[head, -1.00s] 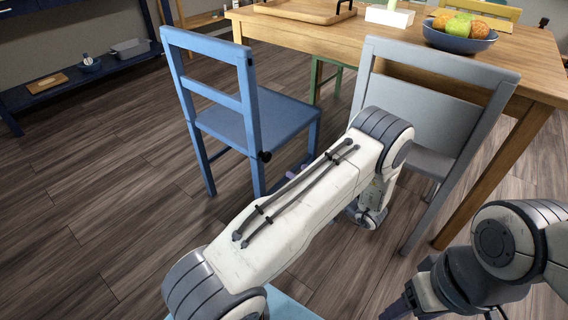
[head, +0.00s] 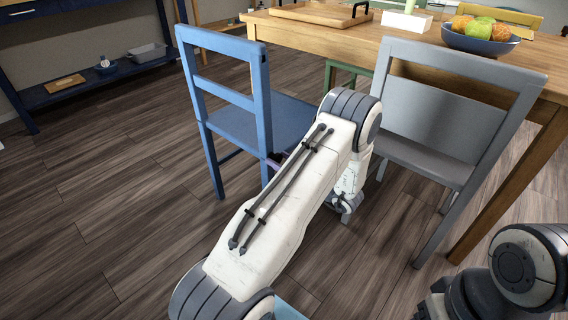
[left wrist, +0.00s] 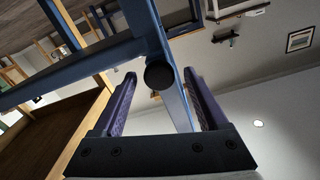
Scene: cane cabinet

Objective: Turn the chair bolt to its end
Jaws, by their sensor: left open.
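The blue chair (head: 245,115) stands upright left of the table. Its bolt, a round black knob (left wrist: 159,75), shows in the left wrist view on the blue chair frame (left wrist: 143,20). My left gripper (left wrist: 160,74) is open there, with one purple finger on each side of the knob. The knob appears between the fingertips, with a gap on both sides; its depth relative to the tips is hard to tell. In the head view my left arm hides most of this gripper and the bolt. My right arm is at the lower right; its fingers do not show clearly.
A grey chair (head: 455,100) stands right of my left arm, close to it. The wooden table (head: 330,38) behind holds a tray (head: 318,14) and a fruit bowl (head: 480,40). A dark blue shelf (head: 75,95) is at the far left. The floor at left is clear.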

